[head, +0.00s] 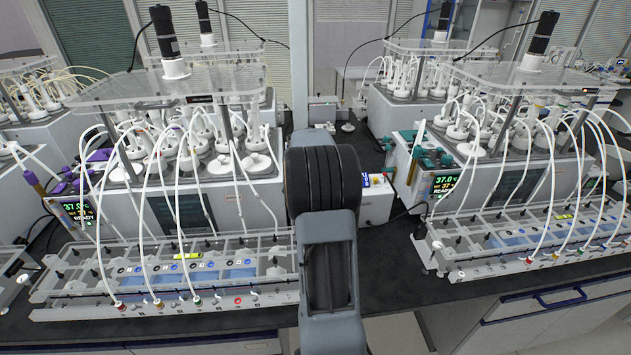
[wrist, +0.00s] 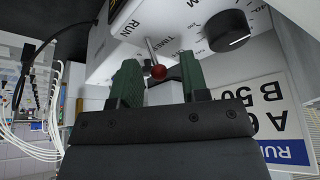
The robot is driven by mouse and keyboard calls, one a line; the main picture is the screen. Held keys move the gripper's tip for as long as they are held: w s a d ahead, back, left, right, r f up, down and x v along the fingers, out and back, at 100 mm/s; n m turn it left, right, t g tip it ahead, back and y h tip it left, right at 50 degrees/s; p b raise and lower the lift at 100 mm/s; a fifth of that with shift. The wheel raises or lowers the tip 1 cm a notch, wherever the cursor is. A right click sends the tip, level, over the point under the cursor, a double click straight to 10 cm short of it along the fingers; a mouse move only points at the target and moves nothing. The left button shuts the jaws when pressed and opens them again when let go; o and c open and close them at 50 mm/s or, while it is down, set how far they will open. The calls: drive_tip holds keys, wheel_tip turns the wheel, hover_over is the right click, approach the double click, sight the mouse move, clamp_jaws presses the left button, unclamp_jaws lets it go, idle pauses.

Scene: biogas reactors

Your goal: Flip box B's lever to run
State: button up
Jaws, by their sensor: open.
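In the wrist view, a metal lever with a dark red ball tip (wrist: 158,72) sticks out from the underside edge of a white box face (wrist: 185,20). "RUN" and "TIMER" are printed on either side of the lever's base. Which setting it is on I cannot tell. My gripper (wrist: 160,82) has two green fingers, open, one on each side of the ball, with gaps showing. In the head view my arm hides the gripper and lever; a white box (head: 376,203) shows partly behind the arm. Its letter is not readable.
A black knob (wrist: 228,30) is on the box face beside the lever. A sign (wrist: 265,120) with "A", "B" and "RUN" stands at the right. Reactor racks with white tubes (head: 175,240) and (head: 530,230) flank my arm on the dark bench (head: 395,270).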

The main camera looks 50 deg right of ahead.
drive_tip(key=shift+f, duration=0.1)
clamp_jaws()
idle(0.3)
